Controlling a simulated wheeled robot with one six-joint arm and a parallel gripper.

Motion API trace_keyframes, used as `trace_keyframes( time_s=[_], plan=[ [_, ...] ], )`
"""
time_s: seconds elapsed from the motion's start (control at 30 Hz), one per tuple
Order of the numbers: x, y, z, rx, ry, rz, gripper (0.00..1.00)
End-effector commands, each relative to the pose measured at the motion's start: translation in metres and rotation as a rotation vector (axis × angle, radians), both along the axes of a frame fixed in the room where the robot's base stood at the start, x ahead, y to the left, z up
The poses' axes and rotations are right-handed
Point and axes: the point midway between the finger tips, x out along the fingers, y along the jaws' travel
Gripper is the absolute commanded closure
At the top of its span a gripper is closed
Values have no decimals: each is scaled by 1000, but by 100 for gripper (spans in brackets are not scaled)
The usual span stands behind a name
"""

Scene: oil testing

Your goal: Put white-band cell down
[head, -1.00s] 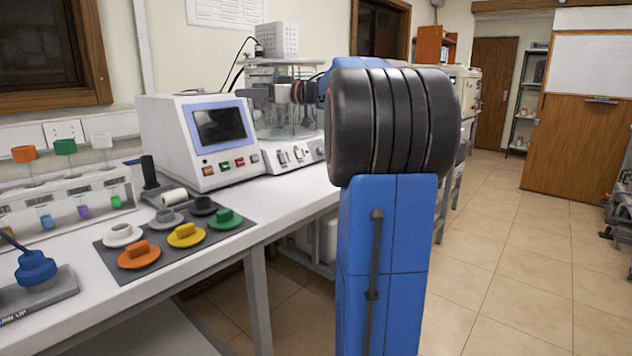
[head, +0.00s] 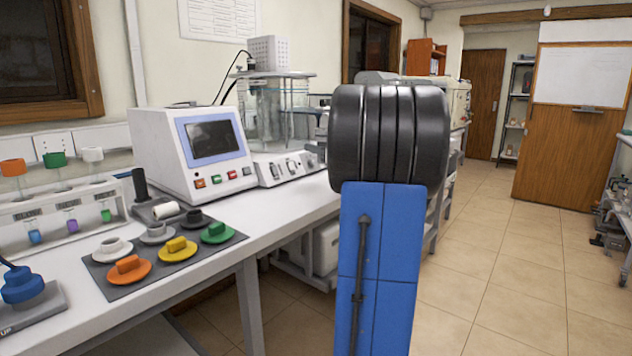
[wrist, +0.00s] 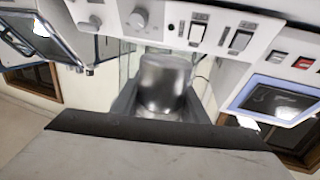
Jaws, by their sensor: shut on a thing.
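A shiny metal cell (wrist: 165,82) is held between the jaws of my gripper (wrist: 165,105) in the wrist view. No white band can be made out on it from this angle. My gripper is shut on this cell, in front of the white control panel (wrist: 215,25) of the bath apparatus, which appears upside down. In the head view my gripper and the cell are hidden behind my own arm. The bath apparatus (head: 285,168) stands on the bench behind the arm, with its glass vessel partly visible.
A white instrument with a screen (head: 190,150) stands left of the bath. A grey mat (head: 220,248) holds coloured lids near the bench's front edge. A rack (head: 60,222) with vials stands at the left. The floor (head: 480,290) at the right is open.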

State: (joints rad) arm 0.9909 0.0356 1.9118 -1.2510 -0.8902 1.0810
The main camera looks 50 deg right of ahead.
Motion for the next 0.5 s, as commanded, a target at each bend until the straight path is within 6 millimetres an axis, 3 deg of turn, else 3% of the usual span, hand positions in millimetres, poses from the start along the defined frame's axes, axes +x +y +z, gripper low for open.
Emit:
trace_keyframes(
  time_s=[0.2, 0.5],
  plan=[
    [0, 0, -33, 2, -1, 1, 92],
    [0, 0, -52, 2, -1, 1, 92]
  ],
)
